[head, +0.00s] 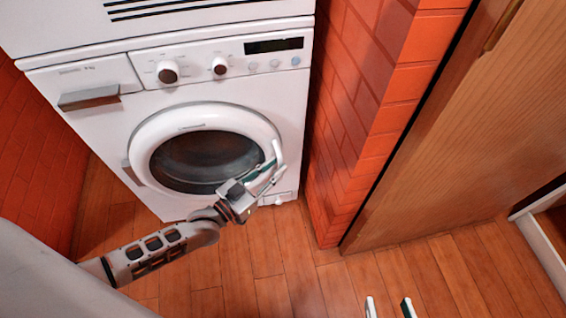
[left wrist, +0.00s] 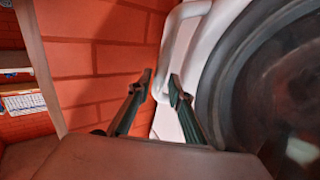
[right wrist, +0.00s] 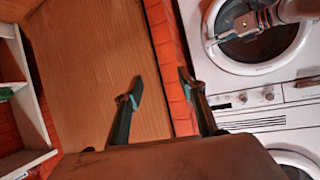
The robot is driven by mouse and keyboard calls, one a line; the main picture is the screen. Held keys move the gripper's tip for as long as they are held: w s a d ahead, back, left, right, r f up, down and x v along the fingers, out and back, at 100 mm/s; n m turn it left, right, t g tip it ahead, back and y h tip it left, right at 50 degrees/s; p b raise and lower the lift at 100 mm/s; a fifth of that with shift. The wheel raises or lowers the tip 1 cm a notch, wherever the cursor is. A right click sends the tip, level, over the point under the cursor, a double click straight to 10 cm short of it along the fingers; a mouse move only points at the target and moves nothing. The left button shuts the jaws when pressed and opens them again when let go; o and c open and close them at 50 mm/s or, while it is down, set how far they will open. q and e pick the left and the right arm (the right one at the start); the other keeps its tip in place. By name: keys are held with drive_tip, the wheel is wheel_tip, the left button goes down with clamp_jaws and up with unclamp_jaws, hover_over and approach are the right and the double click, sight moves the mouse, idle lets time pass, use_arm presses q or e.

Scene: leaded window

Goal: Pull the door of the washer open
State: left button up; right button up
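The white washer (head: 100,125) stands between brick walls, and its round door (head: 165,118) looks shut. The door's pale loop handle (head: 278,155) is at the door's right edge. My left gripper (head: 268,172) is at this handle. In the left wrist view, the left gripper's fingers (left wrist: 162,82) are apart, with the handle (left wrist: 166,55) showing between the fingertips; contact cannot be told. My right gripper (head: 389,305) is open and empty over the floor, far from the washer. The right wrist view shows its spread fingers (right wrist: 160,85) and the washer door (right wrist: 225,60) upside down.
A brick pillar (head: 375,100) stands close to the right of the washer. A wooden door panel (head: 470,130) is beyond it. The wooden floor (head: 300,285) in front is clear. Another white appliance (head: 60,20) sits above the washer.

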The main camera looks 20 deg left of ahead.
use_arm(q)
drive_tip(key=shift+x, duration=1.25)
clamp_jaws()
